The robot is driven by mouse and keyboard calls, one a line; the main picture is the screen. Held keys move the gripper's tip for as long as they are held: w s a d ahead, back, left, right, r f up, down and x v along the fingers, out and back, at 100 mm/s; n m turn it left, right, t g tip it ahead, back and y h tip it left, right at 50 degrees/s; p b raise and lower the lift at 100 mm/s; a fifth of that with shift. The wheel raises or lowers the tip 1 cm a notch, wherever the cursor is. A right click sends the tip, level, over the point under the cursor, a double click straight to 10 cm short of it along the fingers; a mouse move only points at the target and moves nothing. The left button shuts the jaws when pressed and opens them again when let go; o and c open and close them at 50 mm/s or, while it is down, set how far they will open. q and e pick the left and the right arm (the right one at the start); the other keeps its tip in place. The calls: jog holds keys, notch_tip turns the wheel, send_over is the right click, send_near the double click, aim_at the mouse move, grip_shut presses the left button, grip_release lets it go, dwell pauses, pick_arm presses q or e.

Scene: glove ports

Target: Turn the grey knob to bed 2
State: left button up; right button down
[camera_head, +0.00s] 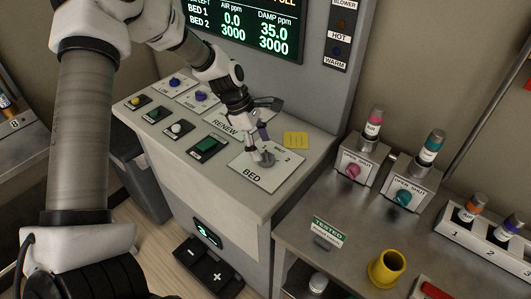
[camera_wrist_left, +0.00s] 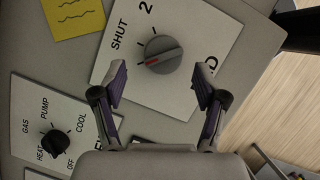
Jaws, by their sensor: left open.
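The grey knob (camera_head: 268,160) sits on a white BED plate (camera_head: 283,175) on the console's sloped top. In the left wrist view the knob (camera_wrist_left: 163,54) has a red pointer mark directed to the lower left. The printed 2 and SHUT are above and to the upper left of it; the pointer is on neither. My left gripper (camera_head: 261,147) is open just over the knob. In the wrist view its fingertips (camera_wrist_left: 161,80) are spread on either side, slightly short of the knob, with no visible contact. My right gripper is not in view.
A black selector knob (camera_wrist_left: 55,144) is left of the gripper. The metal bench (camera_head: 325,262) at right holds valve blocks and a yellow cup (camera_head: 387,268).

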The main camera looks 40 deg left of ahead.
aim_at(267, 158)
pick_arm(q)
jog(key=x, duration=0.2)
jog(key=shift+s+d+f, duration=0.2)
jog(key=shift+d+f, duration=0.05)
jog(key=shift+f, duration=0.1)
jog(key=shift+w, duration=0.1)
jog(key=c, duration=1.1)
jog(key=shift+c, duration=0.2)
